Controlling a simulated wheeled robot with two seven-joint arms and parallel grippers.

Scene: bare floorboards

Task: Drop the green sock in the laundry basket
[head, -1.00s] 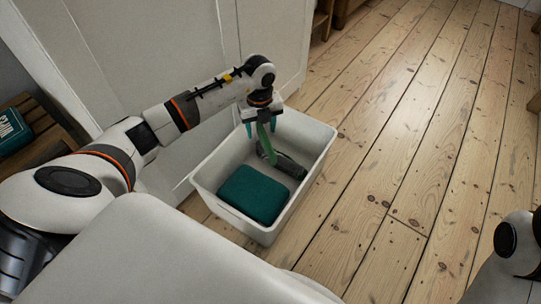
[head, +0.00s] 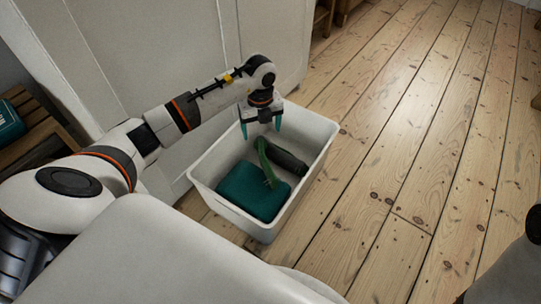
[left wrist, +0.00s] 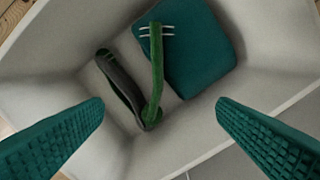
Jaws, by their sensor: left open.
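The green sock (head: 266,163) is in the white laundry basket (head: 318,160). It lies partly across the teal folded cloth and beside a dark rolled item. In the left wrist view the sock (left wrist: 156,75) is long and narrow, with pale stripes near one end on the teal cloth (left wrist: 195,50). My left gripper (head: 262,131) is over the basket, its teal fingers apart and empty above the sock. The left wrist view shows both fingers (left wrist: 160,130) spread wide, with nothing between them. My right gripper is not visible; only part of my right arm shows at the lower right.
A white cabinet (head: 165,60) stands behind the basket. A wooden crate or bench (head: 40,135) is at the far left. Bare floorboards (head: 430,130) are clear to the right.

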